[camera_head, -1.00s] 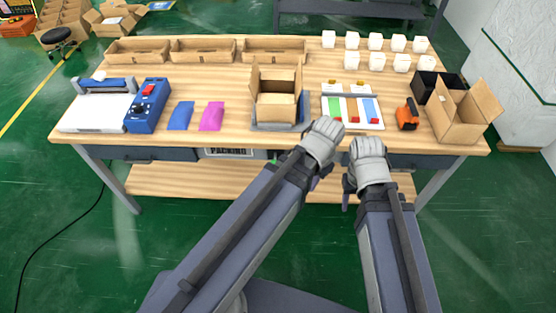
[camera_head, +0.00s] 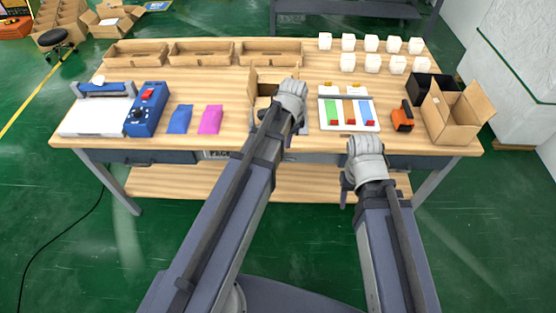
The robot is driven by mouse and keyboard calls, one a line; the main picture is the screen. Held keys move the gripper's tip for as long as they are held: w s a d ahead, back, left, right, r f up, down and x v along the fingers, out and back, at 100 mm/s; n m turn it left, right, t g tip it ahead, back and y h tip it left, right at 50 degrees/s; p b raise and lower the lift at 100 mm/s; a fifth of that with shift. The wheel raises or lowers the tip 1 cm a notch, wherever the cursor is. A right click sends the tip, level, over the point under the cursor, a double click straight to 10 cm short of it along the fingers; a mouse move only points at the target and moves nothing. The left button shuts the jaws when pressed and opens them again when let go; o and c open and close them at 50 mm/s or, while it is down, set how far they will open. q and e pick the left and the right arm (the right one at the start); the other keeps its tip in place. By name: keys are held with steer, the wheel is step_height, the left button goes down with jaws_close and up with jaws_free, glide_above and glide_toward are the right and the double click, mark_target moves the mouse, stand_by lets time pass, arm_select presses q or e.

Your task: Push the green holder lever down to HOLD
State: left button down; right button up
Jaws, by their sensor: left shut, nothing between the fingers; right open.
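My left gripper (camera_head: 292,90) reaches over the table in front of the open cardboard box (camera_head: 262,76), and its arm covers much of the box and the table edge below it. It is shut and empty; its fingertips are hard to make out. My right gripper (camera_head: 366,148) is open and empty at the table's front edge, below the white board (camera_head: 374,123). No green holder lever is clearly visible; the area below the box is behind my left arm.
An orange tool (camera_head: 403,117) and another open carton (camera_head: 455,112) stand at the right. White cubes (camera_head: 371,43) stand at the back right. Blue and pink pouches (camera_head: 211,119) and a blue machine (camera_head: 147,108) are at the left. Trays (camera_head: 201,53) line the back.

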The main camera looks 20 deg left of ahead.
arm_select(q)
steer(key=shift+f, duration=0.15)
steer(key=a+f+b, duration=0.3)
steer(key=f+b, duration=0.9)
steer(key=shift+w+a+f+b, duration=0.25)
steer(key=shift+b, duration=0.1)
steer(key=shift+w, duration=0.1)
